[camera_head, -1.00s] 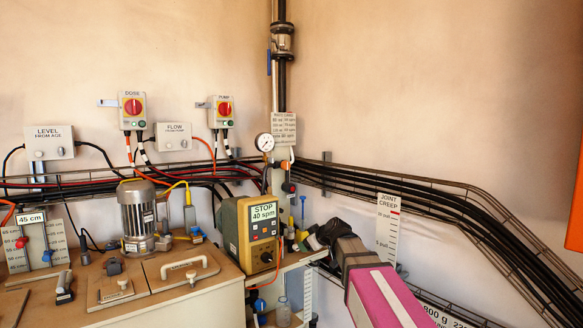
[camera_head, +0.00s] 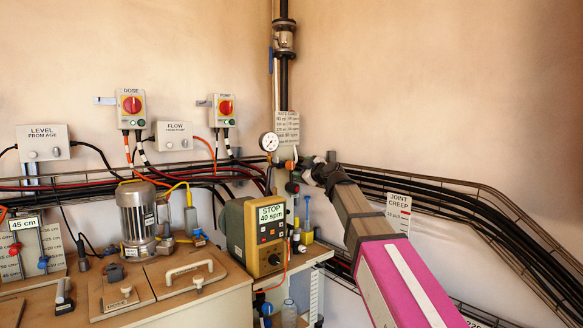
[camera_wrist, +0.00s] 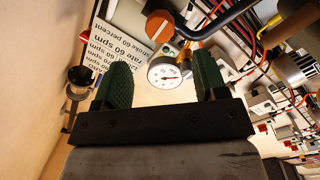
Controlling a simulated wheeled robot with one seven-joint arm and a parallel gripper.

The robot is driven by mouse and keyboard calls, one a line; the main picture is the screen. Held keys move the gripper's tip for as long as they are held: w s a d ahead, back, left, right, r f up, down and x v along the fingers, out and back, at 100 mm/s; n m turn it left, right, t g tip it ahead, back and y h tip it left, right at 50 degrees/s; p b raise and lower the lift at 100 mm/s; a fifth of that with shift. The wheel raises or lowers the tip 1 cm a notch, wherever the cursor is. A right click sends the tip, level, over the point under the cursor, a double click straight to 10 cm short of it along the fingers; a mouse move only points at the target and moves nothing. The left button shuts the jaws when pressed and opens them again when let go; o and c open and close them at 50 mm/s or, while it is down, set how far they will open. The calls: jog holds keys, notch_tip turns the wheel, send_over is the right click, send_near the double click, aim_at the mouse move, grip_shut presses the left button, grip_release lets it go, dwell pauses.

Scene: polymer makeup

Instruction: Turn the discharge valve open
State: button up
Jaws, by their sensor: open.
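No part in view is labelled as the discharge valve, so I cannot tell for certain which it is. Below the pressure gauge (camera_head: 268,142) on the corner pipework are small valve fittings, including a red and blue knob (camera_head: 292,187). In the wrist view an orange round part (camera_wrist: 159,25) with a dark bar beside it shows beyond the fingers. My gripper (camera_head: 306,166) is at the pipework, right of the gauge. In the wrist view my gripper (camera_wrist: 162,65) has its green fingers wide apart, with nothing between them. The gauge (camera_wrist: 163,73) shows beyond the gap.
The dosing pump (camera_head: 255,238) with its STOP display stands below on the bench. A printed rate card (camera_head: 285,130) hangs above my gripper. A wire cable tray (camera_head: 450,215) runs along the right wall behind my arm. A blue lever (camera_head: 270,60) is on the upper pipe.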

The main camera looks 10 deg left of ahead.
aim_at(291, 165)
jog(key=x, duration=0.9)
jog(key=shift+s, duration=0.1)
jog(key=c, duration=0.9)
